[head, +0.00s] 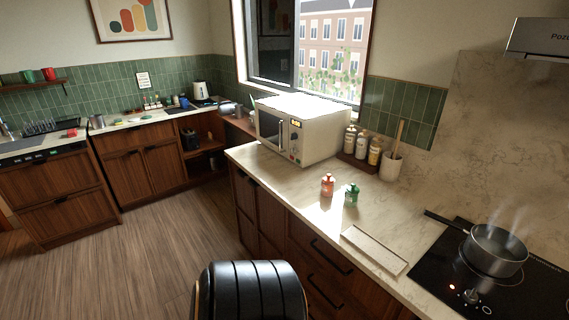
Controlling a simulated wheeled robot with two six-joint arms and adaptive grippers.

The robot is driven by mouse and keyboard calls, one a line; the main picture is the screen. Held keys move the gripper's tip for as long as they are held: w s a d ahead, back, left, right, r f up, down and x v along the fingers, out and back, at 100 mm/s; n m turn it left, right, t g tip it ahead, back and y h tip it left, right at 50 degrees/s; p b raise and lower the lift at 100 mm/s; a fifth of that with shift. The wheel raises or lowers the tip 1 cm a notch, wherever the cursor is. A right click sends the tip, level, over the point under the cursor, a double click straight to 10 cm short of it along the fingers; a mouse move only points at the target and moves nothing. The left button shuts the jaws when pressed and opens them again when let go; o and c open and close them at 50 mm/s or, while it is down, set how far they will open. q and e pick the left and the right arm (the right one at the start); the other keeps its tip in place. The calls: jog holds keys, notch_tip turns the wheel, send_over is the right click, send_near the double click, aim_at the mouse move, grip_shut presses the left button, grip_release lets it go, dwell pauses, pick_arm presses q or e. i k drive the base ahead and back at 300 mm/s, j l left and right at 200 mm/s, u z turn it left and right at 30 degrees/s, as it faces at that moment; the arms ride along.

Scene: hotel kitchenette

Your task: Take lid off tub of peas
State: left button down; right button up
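A small green container (351,195) with a dark top stands upright on the marble counter in the head view. It may be the tub of peas, but it is too small to read a label. Its top appears to be on. A similar orange-red container (328,186) with a reddish top stands just left of it. Neither of my grippers shows in this view, and nothing is touching either container.
A white microwave (303,130) stands behind the containers. Bottles (362,148) and a utensil crock (391,167) are at the wall. A pale rectangular board (374,250) lies in front. A steaming pot (494,250) sits on the black hob (454,281). Counter around the containers is clear.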

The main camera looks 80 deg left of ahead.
aim_at(352, 187)
jog(key=u, duration=1.8)
jog(key=i+j+z, duration=0.1)
jog(key=z, duration=0.65)
jog(key=i+j+z, duration=0.15)
jog(key=j+z, duration=0.25)
jog(key=j, duration=0.65)
jog(key=j+z, duration=0.45)
jog(key=j, duration=0.55)
